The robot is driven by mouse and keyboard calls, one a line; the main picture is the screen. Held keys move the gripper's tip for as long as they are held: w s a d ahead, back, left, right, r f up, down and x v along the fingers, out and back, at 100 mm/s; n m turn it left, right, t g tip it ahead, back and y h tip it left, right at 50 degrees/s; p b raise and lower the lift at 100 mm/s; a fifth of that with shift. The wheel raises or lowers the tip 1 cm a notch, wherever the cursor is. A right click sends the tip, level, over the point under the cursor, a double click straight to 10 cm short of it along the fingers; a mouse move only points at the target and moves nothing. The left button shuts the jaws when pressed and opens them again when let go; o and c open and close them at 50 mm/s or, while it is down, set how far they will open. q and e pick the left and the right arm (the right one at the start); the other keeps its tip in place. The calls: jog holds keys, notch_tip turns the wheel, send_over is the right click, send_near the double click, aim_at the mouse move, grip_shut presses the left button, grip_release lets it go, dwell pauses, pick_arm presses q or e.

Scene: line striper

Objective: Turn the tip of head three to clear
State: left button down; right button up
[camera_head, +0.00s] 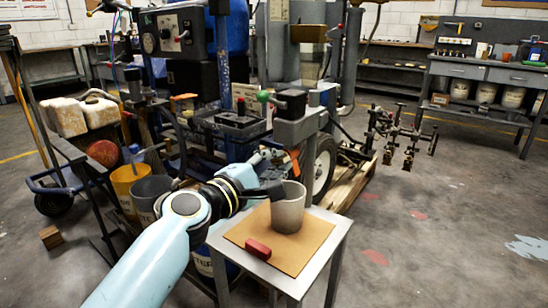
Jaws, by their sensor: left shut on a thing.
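Several dark spray heads hang on a bar (400,135) at the striper's right side. They are small here; I cannot tell which is head three or how its tip is turned. My left arm comes in from the lower left, and its dark gripper (277,190) is at the left side of a grey cup (290,212). It looks shut on the cup's wall near the rim. The cup is upright, on or just above a brown board (250,237) on a small metal table. My right gripper is not in view.
A red block (258,249) lies on the board's front part. The line striper (240,120) with its wheel (323,165) stands behind the table. Yellow (125,185) and dark grey (152,190) buckets are at left. The floor at right is open up to a workbench (490,70).

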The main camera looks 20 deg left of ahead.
pick_arm(q)
jog(key=shift+w+r+n+p, duration=0.15)
jog(key=shift+n+p, duration=0.4)
jog(key=shift+n, duration=0.95)
jog(key=shift+s+r+n+p, duration=0.1)
jog(key=shift+n+p, duration=0.45)
jog(key=shift+n, duration=0.95)
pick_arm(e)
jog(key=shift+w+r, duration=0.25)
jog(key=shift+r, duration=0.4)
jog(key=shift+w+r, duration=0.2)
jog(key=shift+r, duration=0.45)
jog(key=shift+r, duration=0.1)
pick_arm(q)
jog(key=n+p, duration=0.3)
jog(key=n, duration=0.5)
jog(key=shift+w, duration=0.1)
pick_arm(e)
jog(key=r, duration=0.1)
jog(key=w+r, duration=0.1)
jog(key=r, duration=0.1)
